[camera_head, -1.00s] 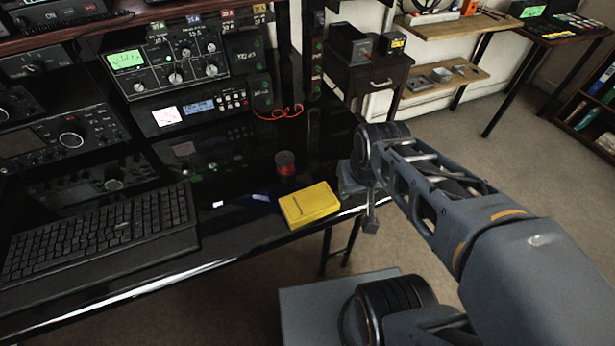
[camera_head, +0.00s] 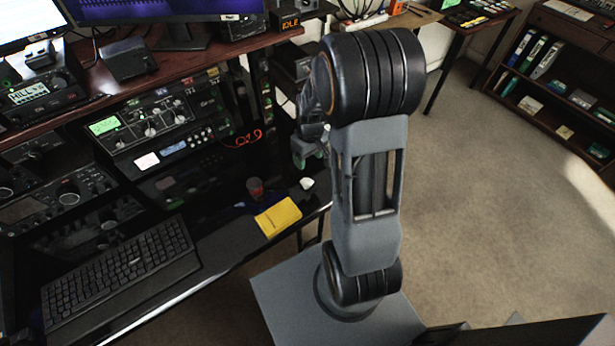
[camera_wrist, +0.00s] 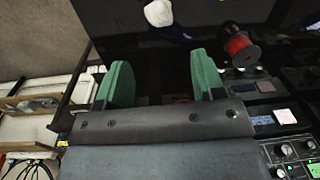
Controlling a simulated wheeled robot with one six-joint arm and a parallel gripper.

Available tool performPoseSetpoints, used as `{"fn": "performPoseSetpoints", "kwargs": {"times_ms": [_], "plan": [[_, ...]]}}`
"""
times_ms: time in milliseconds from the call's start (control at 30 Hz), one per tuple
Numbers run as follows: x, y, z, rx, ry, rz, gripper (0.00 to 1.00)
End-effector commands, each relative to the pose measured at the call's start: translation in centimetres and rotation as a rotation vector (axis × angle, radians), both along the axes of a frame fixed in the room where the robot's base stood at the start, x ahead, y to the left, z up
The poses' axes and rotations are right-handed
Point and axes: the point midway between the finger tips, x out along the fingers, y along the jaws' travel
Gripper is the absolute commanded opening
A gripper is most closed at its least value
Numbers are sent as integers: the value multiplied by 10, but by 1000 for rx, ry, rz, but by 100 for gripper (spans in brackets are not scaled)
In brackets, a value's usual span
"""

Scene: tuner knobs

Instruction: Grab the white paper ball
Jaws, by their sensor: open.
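The white paper ball (camera_head: 307,183) lies on the dark desk, just behind the yellow book and near my arm.
A yellow book (camera_head: 279,217) lies on the desk's front edge. A red spool (camera_head: 255,187) stands left of the ball and also shows in the wrist view (camera_wrist: 240,47). A black keyboard (camera_head: 118,270) lies left. Radio equipment (camera_head: 160,130) and an upper shelf (camera_head: 130,70) stand behind.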

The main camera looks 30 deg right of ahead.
Motion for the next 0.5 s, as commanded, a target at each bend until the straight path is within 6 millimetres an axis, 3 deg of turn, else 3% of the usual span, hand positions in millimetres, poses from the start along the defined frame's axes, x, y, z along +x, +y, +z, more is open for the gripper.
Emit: {"fn": "performPoseSetpoints", "kwargs": {"times_ms": [233, 500], "plan": [[-2, 2, -46, 2, 7, -1, 62], [-2, 3, -68, 1, 2, -1, 62]]}}
